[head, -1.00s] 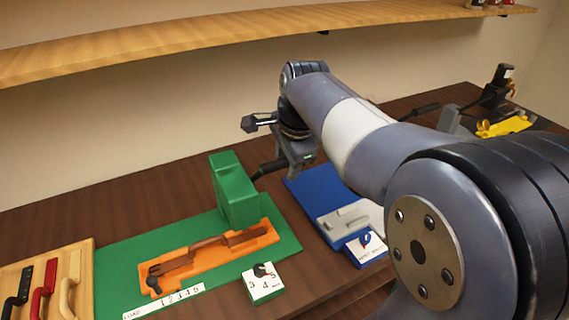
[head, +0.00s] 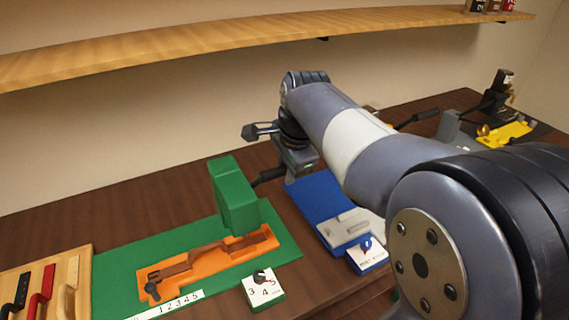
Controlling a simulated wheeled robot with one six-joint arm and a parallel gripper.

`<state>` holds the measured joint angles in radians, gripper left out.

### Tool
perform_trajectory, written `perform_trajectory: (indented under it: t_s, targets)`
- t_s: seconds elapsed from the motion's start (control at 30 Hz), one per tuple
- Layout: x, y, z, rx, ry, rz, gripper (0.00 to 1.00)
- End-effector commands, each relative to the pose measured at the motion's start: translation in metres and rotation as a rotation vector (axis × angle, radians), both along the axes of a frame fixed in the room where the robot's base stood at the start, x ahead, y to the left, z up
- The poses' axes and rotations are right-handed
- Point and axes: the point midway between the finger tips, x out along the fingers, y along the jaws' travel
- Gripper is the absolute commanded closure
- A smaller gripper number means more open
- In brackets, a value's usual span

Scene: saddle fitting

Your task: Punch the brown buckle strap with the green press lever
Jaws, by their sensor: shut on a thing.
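The green press (head: 232,197) stands on a green base board. Its black lever (head: 268,176) sticks out to the right from the press body. My gripper (head: 290,168) is shut on the lever's outer end; the arm partly hides the fingers. The brown buckle strap (head: 190,262) lies in the orange holder (head: 222,262) on the green board. Its dark buckle end is at the lower left and its other end is close to the foot of the press.
A numbered dial block (head: 263,286) sits at the board's front right. A blue station (head: 325,200) stands right of the press, and a yellow one (head: 505,134) farther right.

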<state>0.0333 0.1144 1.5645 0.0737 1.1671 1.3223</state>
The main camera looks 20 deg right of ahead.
Motion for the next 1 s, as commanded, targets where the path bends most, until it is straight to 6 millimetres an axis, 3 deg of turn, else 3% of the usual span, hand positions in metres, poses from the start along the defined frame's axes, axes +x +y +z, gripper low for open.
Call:
perform_trajectory:
  t_s: [0.2,0.57,1.0]
  targets:
    - [-0.011,-0.002,-0.014,0.0,0.007,0.0,0.91]
    - [-0.013,-0.003,-0.014,0.0,0.007,0.0,0.91]
    - [-0.027,-0.005,-0.031,0.0,0.006,0.0,0.91]
